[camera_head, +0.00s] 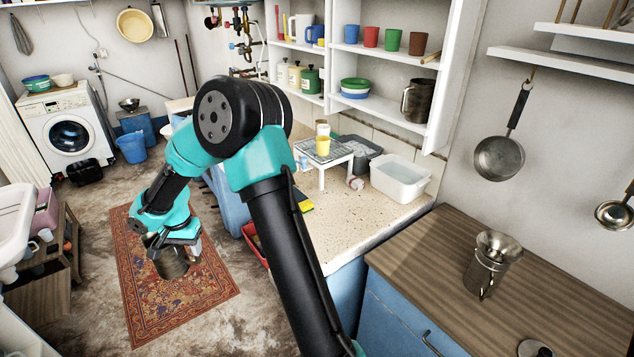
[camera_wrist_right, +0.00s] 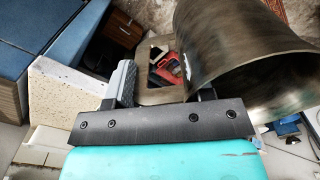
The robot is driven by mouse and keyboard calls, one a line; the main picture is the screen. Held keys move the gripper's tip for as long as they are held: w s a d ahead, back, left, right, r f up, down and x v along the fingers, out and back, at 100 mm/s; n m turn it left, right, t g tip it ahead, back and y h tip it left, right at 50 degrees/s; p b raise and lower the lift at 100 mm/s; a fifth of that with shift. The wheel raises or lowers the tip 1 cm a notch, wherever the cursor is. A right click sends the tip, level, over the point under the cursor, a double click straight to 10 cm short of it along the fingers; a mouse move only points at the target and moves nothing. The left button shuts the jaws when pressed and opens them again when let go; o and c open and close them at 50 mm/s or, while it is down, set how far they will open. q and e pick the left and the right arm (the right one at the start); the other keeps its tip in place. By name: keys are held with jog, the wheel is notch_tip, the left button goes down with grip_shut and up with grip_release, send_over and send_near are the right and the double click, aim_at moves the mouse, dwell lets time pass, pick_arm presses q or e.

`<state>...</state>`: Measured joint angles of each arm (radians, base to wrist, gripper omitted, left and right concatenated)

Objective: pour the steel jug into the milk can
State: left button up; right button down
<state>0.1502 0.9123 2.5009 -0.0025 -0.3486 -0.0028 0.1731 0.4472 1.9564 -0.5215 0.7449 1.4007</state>
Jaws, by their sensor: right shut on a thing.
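My right gripper (camera_head: 172,241) hangs above the patterned rug and is shut on the steel jug (camera_head: 173,264), a dark metal vessel partly hidden by the gripper. In the right wrist view the jug (camera_wrist_right: 240,55) fills the upper right, with its handle (camera_wrist_right: 160,92) between the fingers. The jug's contents are not visible. The milk can (camera_head: 487,279), a metal can with a side handle, stands upright on the wooden counter at the right. A flared, funnel-like steel piece (camera_head: 498,246) sits at its top. The gripper is far from the can. My left gripper is not in view.
The wooden counter (camera_head: 560,290) is mostly clear, with a small round metal item (camera_head: 534,348) at its front. A white basin (camera_head: 400,180) and a small white rack (camera_head: 325,158) stand on the stone worktop. A pan (camera_head: 499,158) hangs above the counter.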

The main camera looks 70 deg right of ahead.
jog(key=s+d+r+m, duration=0.3)
jog(key=s+d+m, duration=1.8)
jog(key=s+d, duration=0.8)
jog(key=s+r+m, duration=0.3)
jog(key=s+m, duration=0.3)
jog(key=s, duration=0.5)
jog(key=s+d+r+m, duration=0.1)
jog(key=s+r+m, duration=0.3)
jog(key=s+m, duration=0.3)
jog(key=s+r+m, duration=0.4)
jog(key=s+m, duration=0.2)
jog(key=s, duration=1.1)
jog(key=shift+d+r, duration=0.15)
jog(key=shift+d, duration=0.2)
